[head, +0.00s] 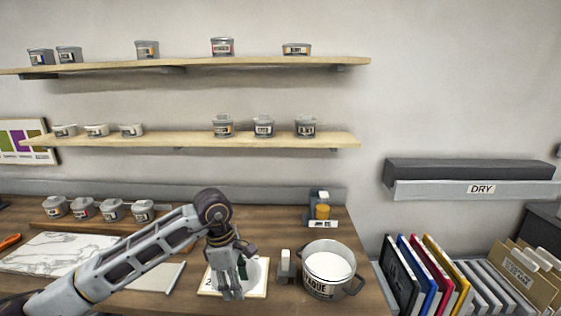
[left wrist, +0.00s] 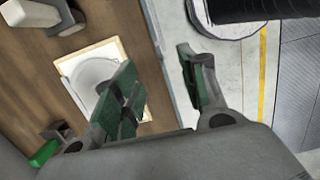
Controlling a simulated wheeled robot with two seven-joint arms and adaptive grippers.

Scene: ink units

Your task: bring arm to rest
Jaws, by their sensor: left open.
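My left arm (head: 140,258) reaches in from the left over the wooden table (head: 270,219). My left gripper (head: 230,288) points down in front of a white round dish on a pale square board (head: 262,291). In the left wrist view its green-padded fingers (left wrist: 165,90) are spread apart with nothing between them. The white dish (left wrist: 92,73) lies beyond one finger in that view. My right gripper does not show in either view.
A pot (head: 328,270) with a white inside stands right of the gripper. A small dispenser (head: 322,209) stands behind it. A marble slab (head: 60,252) and several ink tins (head: 84,209) are at the left. Two shelves hold more tins. Coloured binders (head: 420,272) stand at the right.

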